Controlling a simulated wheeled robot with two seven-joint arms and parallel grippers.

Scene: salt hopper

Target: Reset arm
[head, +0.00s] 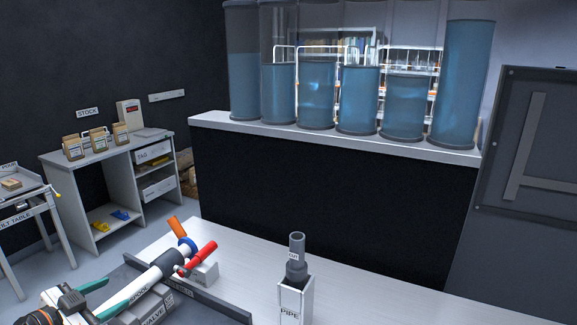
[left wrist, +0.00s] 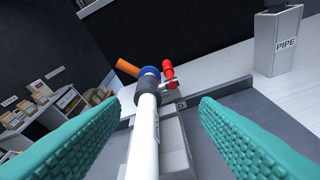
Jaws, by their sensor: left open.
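My left gripper (head: 117,289) is at the lower left of the head view, its teal fingers open. The left wrist view shows the two fingers (left wrist: 160,108) wide apart. A white tube (head: 153,275) with a blue collar (head: 187,245), a red handle (head: 200,258) and an orange end (head: 177,228) lies on the bench. In the left wrist view the white tube (left wrist: 143,130) runs between the fingers, with a visible gap on both sides. A grey strip labelled VALVE (head: 150,312) lies beside it. My right gripper is not in view.
A white holder labelled PIPE (head: 293,302) stands on the bench with a dark grey pipe (head: 297,258) upright in it. A low dark rail (head: 205,297) edges the work area. Tall blue-filled cylinders (head: 317,93) line a white ledge behind. A stock shelf (head: 110,180) stands at left.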

